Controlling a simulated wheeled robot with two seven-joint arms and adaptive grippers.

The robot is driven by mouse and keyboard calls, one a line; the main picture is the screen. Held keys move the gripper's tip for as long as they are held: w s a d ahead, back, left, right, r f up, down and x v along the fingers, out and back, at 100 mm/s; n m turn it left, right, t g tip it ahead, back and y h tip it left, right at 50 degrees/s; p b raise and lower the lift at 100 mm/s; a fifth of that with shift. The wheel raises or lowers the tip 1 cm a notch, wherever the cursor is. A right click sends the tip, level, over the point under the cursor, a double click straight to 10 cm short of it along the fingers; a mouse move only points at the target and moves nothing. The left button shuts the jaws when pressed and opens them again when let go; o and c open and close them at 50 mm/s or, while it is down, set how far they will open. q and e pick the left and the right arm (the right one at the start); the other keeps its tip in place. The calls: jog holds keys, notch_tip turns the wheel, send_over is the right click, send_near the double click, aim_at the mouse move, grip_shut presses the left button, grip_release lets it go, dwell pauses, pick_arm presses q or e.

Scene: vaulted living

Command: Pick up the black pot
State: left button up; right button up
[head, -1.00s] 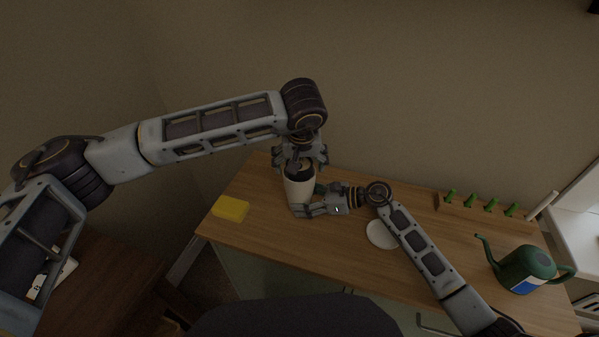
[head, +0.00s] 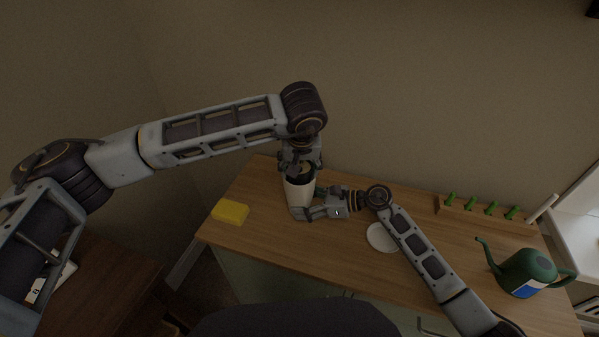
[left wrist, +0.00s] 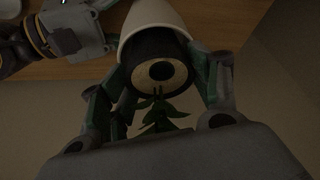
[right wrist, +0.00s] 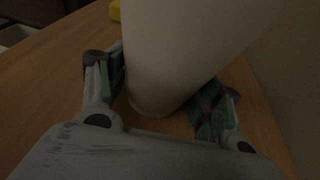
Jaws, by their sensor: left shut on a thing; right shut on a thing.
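A black pot (left wrist: 158,46) sits inside a white pot (head: 299,192) on the wooden table. In the left wrist view it shows as a dark round shape with a pale ring, and green leaves (left wrist: 160,114) hang over the near side. My left gripper (head: 300,171) comes from above and is shut on the black pot at the white pot's mouth. My right gripper (head: 302,210) is shut on the white pot low on its side; the right wrist view shows its fingers on both sides of the white wall (right wrist: 165,65). The left fingers partly hide the black pot.
A yellow sponge-like block (head: 230,212) lies left of the pots. A white round disc (head: 381,238) lies by my right forearm. A green watering can (head: 527,271) and a wooden rack with green pegs (head: 478,206) are at the right. The wall stands behind.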

pick_arm(q)
jog(key=shift+r, duration=0.15)
notch_tip(320, 180, up, 10)
dwell(0.6)
dwell(0.3)
pick_arm(e)
jog(key=o, duration=0.9)
jog(key=shift+c, duration=0.2)
jog(key=shift+v, duration=3.8)
pick_arm(q)
notch_tip(320, 180, up, 9)
jog(key=p, duration=0.9)
pick_arm(e)
notch_tip(320, 180, up, 9)
